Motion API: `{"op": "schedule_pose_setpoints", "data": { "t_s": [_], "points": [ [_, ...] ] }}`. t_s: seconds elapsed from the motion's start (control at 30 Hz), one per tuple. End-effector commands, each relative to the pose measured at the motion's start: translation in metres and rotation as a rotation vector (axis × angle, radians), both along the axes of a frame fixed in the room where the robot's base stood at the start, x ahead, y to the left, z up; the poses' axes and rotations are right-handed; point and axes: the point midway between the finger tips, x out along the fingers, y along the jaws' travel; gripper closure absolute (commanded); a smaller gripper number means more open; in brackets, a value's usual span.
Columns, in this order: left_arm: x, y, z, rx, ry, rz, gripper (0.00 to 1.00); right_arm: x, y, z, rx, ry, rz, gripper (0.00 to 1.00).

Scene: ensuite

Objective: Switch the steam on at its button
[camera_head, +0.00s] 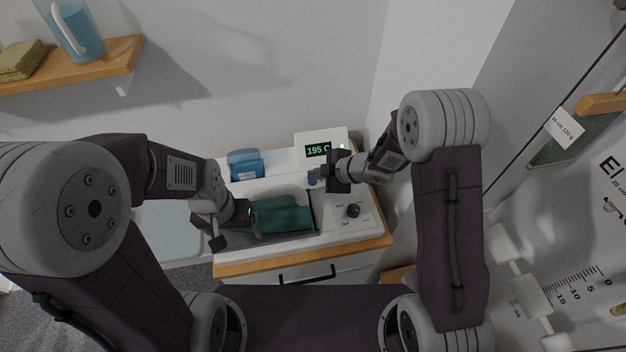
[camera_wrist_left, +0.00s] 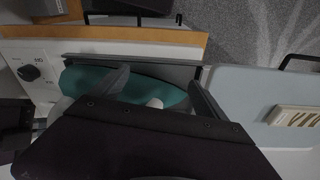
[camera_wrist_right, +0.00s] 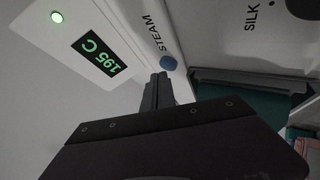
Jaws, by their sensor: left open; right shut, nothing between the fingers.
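The blue steam button (camera_wrist_right: 168,63) sits on the white panel beside the printed word STEAM in the right wrist view. My right gripper (camera_wrist_right: 159,82) is shut and empty, its fingertips close to the button; I cannot tell if they touch it. In the head view the right gripper (camera_head: 324,177) is at the white station (camera_head: 343,225), just below the display (camera_head: 318,150), which reads 195 C in green. A small blue spot (camera_head: 312,178) shows beside it. My left gripper (camera_head: 240,222) is open over the teal thing (camera_head: 283,215) in the recess; it also shows in the left wrist view (camera_wrist_left: 160,92).
A dark knob (camera_head: 353,211) is on the station's right part. A green light (camera_wrist_right: 57,17) glows by the display. A blue container (camera_head: 245,164) stands behind the recess. A wooden shelf (camera_head: 110,62) holds a blue jug (camera_head: 85,40) at upper left. A wall is close on the right.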

Motion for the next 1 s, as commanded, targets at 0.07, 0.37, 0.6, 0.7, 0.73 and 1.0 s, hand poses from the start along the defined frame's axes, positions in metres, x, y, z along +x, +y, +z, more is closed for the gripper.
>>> {"op": "schedule_pose_setpoints", "data": {
  "t_s": [0.07, 0.37, 0.6, 0.7, 0.73, 1.0],
  "points": [
    [0.0000, 0.0000, -0.0008, 0.000, 0.000, 0.000, 0.15, 0.0000, 0.0000, -0.0010, 0.000, 0.000, 0.000, 1.00],
    [0.0000, 0.0000, -0.0038, 0.000, 0.000, 0.000, 0.15, 0.0000, 0.0000, -0.0047, 0.000, 0.000, 0.000, 1.00],
    [0.0000, 0.0000, -0.0060, 0.000, 0.000, 0.000, 0.15, 0.0000, 0.0000, -0.0076, 0.000, 0.000, 0.000, 1.00],
    [0.0000, 0.0000, -0.0069, 0.000, 0.000, 0.000, 0.15, 0.0000, 0.0000, -0.0088, 0.000, 0.000, 0.000, 1.00],
    [-0.0001, 0.0000, -0.0072, 0.000, 0.000, 0.000, 0.15, 0.0000, 0.0000, -0.0092, 0.000, 0.000, 0.000, 1.00],
    [0.0000, 0.0000, -0.0058, 0.000, 0.000, 0.000, 0.15, -0.0001, -0.0001, -0.0082, 0.000, 0.001, 0.001, 1.00]
  ]
}}
